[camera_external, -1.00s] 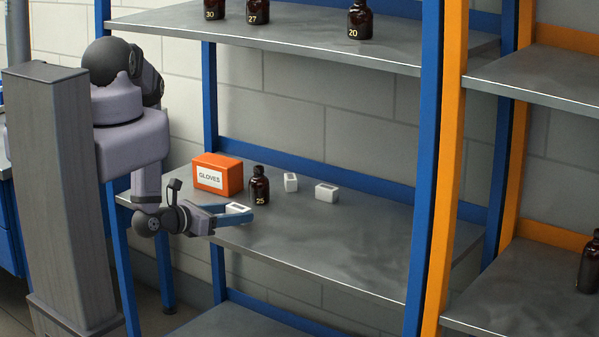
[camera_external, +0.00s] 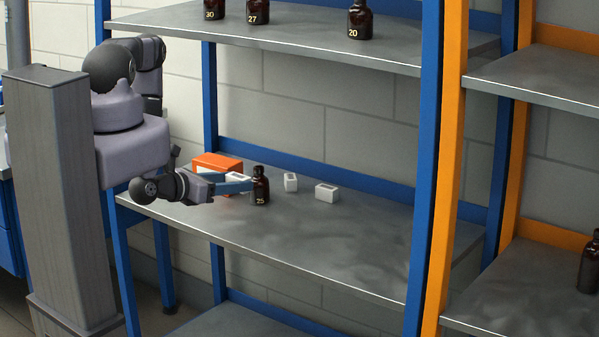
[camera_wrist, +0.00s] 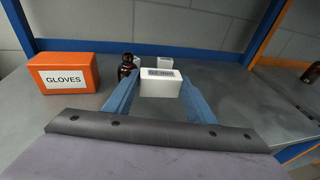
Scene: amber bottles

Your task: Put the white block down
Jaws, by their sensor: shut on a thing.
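My gripper (camera_external: 240,184) has blue fingers and is shut on a white block (camera_external: 236,177). In the wrist view, the white block (camera_wrist: 160,86) sits between the two fingertips (camera_wrist: 160,80), with a label on its top. The block seems held above the middle shelf; the gap beneath it is hard to judge. In the outside view, the gripper overlaps the lower part of the orange gloves box and reaches close to the amber bottle 25 (camera_external: 261,186). Two other white blocks stand beyond the bottle, one upright (camera_external: 291,182) and one lying (camera_external: 327,192).
The orange gloves box (camera_wrist: 64,73) is left of the gripper in the wrist view. The middle shelf (camera_external: 330,245) is bare at its front and right. Blue posts (camera_external: 425,170) frame the shelf. More bottles stand on the upper shelf (camera_external: 310,45).

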